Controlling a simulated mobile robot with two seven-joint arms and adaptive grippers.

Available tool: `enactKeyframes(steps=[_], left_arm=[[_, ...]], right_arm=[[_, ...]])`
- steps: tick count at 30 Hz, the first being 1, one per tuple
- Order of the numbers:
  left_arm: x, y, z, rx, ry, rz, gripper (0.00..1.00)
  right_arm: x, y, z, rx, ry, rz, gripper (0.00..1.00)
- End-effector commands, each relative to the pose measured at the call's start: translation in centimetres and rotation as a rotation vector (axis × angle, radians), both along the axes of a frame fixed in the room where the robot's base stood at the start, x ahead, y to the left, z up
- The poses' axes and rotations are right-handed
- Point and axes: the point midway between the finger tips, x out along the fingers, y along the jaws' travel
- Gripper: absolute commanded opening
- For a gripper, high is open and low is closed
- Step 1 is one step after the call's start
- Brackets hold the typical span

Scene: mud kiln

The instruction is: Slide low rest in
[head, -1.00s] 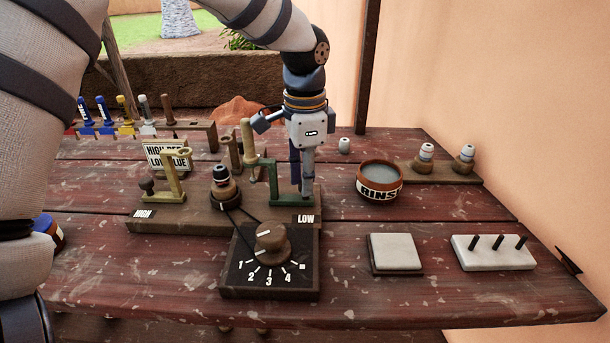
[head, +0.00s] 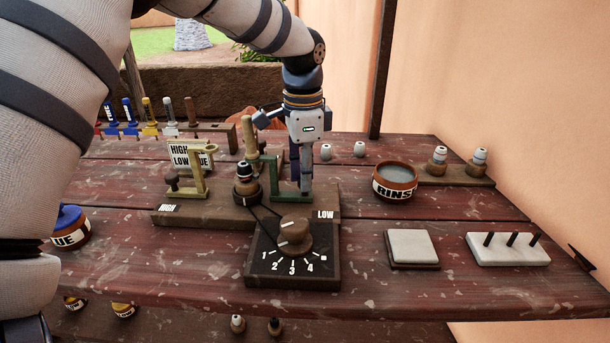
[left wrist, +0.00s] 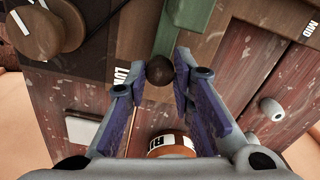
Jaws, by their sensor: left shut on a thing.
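The low rest (head: 274,178) is a green bracket on the wooden base, near the LOW label (head: 325,214). My left gripper (head: 301,186) points down at its right end. In the left wrist view a dark round knob (left wrist: 159,70) at the end of the green strip (left wrist: 171,32) sits between the fingertips, and the left gripper (left wrist: 161,77) is shut on it. The dark-topped brown holder (head: 247,186) stands just left of the green bracket. The yellowish high rest (head: 198,178) is further left, above the HIGH label. My right gripper is not in view.
A numbered dial box (head: 293,262) stands in front of the base. A sign (head: 191,155) stands behind the base.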

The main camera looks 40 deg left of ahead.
Motion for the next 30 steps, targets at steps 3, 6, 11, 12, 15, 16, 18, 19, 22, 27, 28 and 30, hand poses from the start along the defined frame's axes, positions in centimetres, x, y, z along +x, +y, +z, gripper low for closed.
enactKeyframes(steps=[3,6,11,12,15,16,18,19,22,27,28,30], left_arm=[[-0.3,0.3,-0.1,0.007,0.010,0.001,0.00],[-0.3,0.3,-0.1,0.008,0.009,0.001,0.36],[-0.2,0.3,-0.1,0.005,0.007,0.001,0.42],[-0.2,0.2,-0.1,0.005,0.007,0.001,0.42],[-0.2,0.2,0.0,0.006,0.006,0.001,0.42],[-0.1,0.2,0.1,0.005,0.005,0.001,0.42],[-0.1,0.2,0.8,0.005,0.002,0.002,0.42],[0.0,0.2,1.4,0.005,0.001,0.002,0.42],[0.0,0.2,4.0,0.006,-0.001,0.001,0.42],[-0.1,0.2,8.5,0.006,0.001,0.002,0.42],[-0.1,0.3,9.2,0.007,0.002,0.001,0.42],[-0.1,0.3,10.4,0.006,0.003,0.002,0.42]], right_arm=[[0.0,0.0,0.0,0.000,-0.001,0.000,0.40],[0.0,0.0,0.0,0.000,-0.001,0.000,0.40],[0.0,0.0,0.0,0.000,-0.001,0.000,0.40],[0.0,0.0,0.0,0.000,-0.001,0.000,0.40],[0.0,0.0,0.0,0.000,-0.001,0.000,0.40],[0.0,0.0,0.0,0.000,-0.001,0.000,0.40],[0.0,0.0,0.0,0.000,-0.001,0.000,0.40],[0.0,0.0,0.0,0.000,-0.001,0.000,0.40],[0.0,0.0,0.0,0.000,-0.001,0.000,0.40],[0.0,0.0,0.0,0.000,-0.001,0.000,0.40],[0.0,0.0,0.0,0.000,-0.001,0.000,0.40],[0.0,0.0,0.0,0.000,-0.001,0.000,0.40]])
